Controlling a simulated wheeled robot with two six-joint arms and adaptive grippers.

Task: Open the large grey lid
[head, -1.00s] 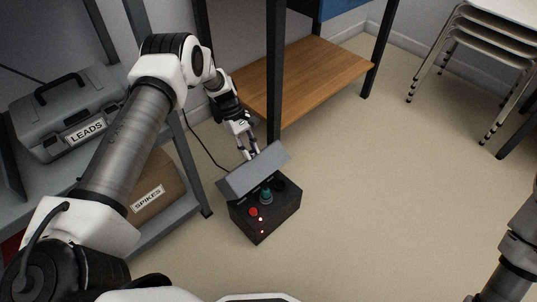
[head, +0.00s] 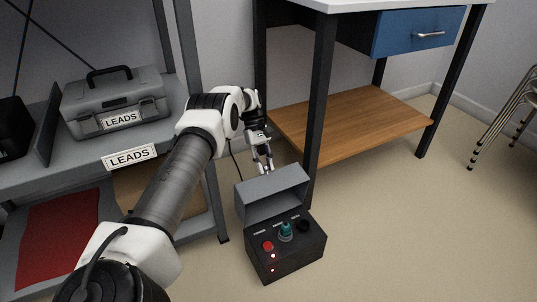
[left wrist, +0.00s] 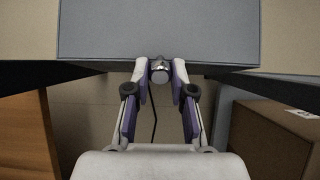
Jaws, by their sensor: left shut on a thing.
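The large grey lid (head: 272,192) stands raised on the back of a dark control box (head: 292,258) on the floor. The box's top is uncovered in front of it. There I see a teal knob (head: 286,233), a red button (head: 267,246) and a black round part (head: 304,227). My left gripper (head: 263,168) is behind the lid, at its upper edge. In the left wrist view its fingertips (left wrist: 160,76) close on a small round metal knob (left wrist: 160,70) at the edge of the grey lid (left wrist: 160,30). My right gripper is out of view.
A shelf (head: 150,158) at left holds a grey LEADS case (head: 116,104). A table leg (head: 318,100) and a wooden lower shelf (head: 365,122) stand close behind the box. A brown box (left wrist: 275,135) is beside the gripper.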

